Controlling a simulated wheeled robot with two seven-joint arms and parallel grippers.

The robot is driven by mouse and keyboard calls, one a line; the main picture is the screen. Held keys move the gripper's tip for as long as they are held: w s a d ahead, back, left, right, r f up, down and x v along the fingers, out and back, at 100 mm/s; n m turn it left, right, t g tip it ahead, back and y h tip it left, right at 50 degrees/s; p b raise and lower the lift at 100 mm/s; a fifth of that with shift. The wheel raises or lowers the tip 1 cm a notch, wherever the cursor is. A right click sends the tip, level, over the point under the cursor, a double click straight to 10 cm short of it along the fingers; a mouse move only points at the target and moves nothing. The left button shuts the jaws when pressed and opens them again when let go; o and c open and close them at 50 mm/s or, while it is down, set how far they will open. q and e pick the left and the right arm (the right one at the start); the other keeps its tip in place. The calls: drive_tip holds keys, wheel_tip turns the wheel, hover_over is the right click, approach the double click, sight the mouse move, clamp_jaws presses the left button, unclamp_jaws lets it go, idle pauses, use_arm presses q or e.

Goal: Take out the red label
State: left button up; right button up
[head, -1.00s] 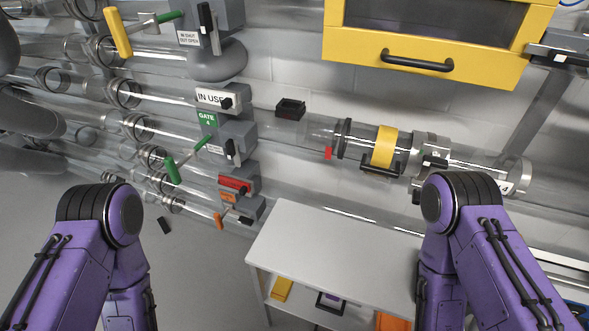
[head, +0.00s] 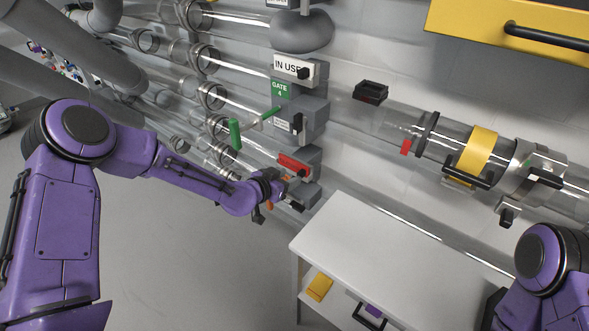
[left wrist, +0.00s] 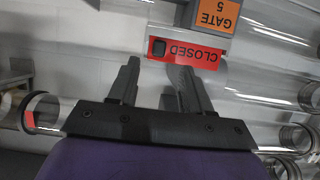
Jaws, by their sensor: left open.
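The red label (head: 295,165) sits in the front of a grey gate box on the wall. In the left wrist view the red label (left wrist: 205,51) appears upside down and reads CLOSED, with a small black knob at its left end. My left gripper (head: 272,190) is just below and left of it in the head view. In the left wrist view the two fingers (left wrist: 157,82) are apart, with nothing between them, and their tips point toward the label, a little short of it. Part of my right arm shows at lower right, but its gripper is out of view.
An orange GATE 5 label (left wrist: 216,15) is beside the red one. A green handle (head: 236,134) and IN USE label (head: 290,66) are higher up. Clear tubes run along the wall. A white table (head: 390,245) stands to the right, its top clear.

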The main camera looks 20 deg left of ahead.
sight(300, 172)
use_arm(q)
drive_tip(key=x, duration=0.4)
drive_tip(key=shift+w+d, duration=0.2)
drive_tip(key=shift+w, duration=0.15)
clamp_jaws()
drive_tip(key=shift+r, duration=0.1)
